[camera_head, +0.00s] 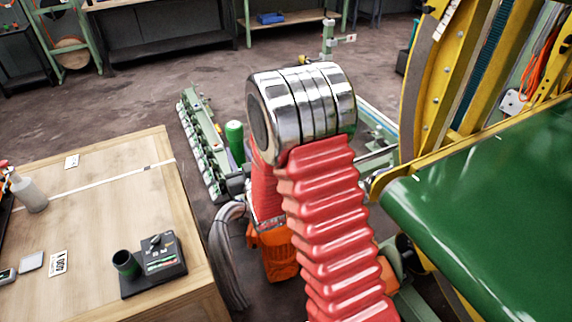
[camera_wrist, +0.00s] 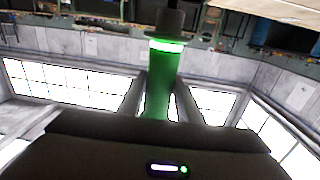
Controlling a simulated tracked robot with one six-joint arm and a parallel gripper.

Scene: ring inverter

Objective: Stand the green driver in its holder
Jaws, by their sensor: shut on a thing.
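The green driver (camera_wrist: 165,82) is between the two dark fingers of my gripper (camera_wrist: 160,88) in the wrist view. A pale ring and a grey end piece show at the top of that picture. In the head view the driver's green handle (camera_head: 235,136) stands roughly upright beyond the wooden table, partly hidden by my red-sleeved arm. My gripper itself is hidden there.
The wooden table (camera_head: 88,222) also bears a spray bottle (camera_head: 30,193), small cards and a black control box (camera_head: 160,254) beside the cup. A green-grey machine rail (camera_head: 203,140) stands behind. A large green panel (camera_head: 490,205) and yellow frame fill the right.

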